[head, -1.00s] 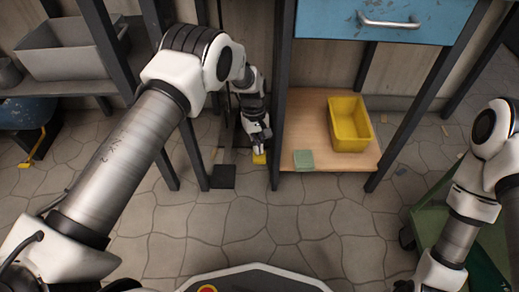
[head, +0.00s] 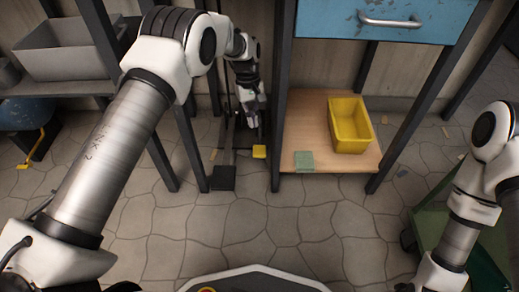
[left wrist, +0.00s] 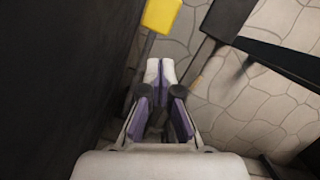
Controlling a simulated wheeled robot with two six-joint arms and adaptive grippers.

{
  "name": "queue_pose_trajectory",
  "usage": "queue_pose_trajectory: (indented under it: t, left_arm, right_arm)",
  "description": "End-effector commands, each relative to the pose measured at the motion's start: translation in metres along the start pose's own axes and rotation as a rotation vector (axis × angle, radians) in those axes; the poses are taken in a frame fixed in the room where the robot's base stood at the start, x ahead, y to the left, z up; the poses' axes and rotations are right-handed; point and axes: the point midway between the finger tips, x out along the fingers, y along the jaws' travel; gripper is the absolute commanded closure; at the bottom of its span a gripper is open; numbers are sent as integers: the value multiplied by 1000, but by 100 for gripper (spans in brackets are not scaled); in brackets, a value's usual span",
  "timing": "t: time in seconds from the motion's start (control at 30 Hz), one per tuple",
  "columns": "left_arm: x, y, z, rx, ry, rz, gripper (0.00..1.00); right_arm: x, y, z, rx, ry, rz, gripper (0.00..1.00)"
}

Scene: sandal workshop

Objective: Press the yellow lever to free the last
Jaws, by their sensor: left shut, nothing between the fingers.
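The yellow lever pad (head: 259,152) is low near the floor, beside the dark leg of the blue-drawer bench. It also shows at the top of the left wrist view (left wrist: 160,14), on a thin dark bar. My left gripper (head: 252,122) is shut and empty, above and beyond the pad in the head view, apart from it. In the left wrist view its fingertips (left wrist: 160,68) are together, with the pad ahead of them. No last can be made out. My right arm is at the right edge, and its gripper is out of frame.
Dark bench legs stand close on both sides of my left forearm. A wooden shelf (head: 312,125) holds a yellow bin (head: 350,124) and a green block (head: 304,160). A black foot block (head: 223,178) lies left of the pad. The stone floor in front is clear.

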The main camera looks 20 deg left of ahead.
Motion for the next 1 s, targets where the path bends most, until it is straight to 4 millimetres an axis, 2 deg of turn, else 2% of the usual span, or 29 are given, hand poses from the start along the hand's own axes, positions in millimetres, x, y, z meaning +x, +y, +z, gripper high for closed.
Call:
queue_pose_trajectory:
  t: [0.1, 0.3, 1.0]
  left_arm:
    - [-26, 0, -1, 0, 3, 1, 100]
    - [-46, 0, 0, 0, 1, -1, 100]
    - [-47, 0, 0, 0, 1, 0, 100]
  right_arm:
    - [0, 0, 0, 0, 0, 0, 60]
    - [0, 0, 0, 0, 0, 0, 60]
    - [0, 0, 0, 0, 0, 0, 60]
